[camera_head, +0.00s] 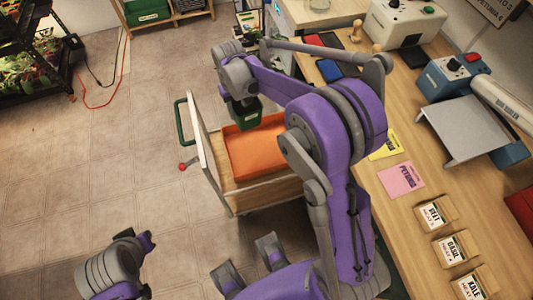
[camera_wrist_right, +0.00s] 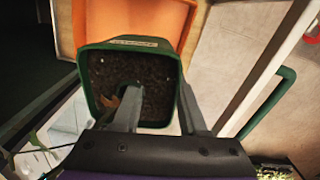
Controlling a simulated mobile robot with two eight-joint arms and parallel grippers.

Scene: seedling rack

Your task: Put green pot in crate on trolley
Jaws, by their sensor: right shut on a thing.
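The green pot (camera_head: 247,118) hangs from my right gripper (camera_head: 241,98) above the far part of the orange crate (camera_head: 262,152). In the right wrist view the pot (camera_wrist_right: 95,100) shows dark soil and a pale label. My right gripper (camera_wrist_right: 158,95) is shut on its wall, one finger inside the pot and one outside. The crate (camera_wrist_right: 125,18) shows behind the pot. In the head view the crate sits on the wooden trolley (camera_head: 245,195); my right arm hides its right part. My left gripper's fingers do not show.
The trolley has a green handle (camera_head: 181,122) on its left end. A wooden workbench (camera_head: 415,215) with seed packets, cards and devices runs along the right. A dark plant rack (camera_head: 30,60) stands at far left, with a red cable on the floor. The tiled floor left of the trolley is clear.

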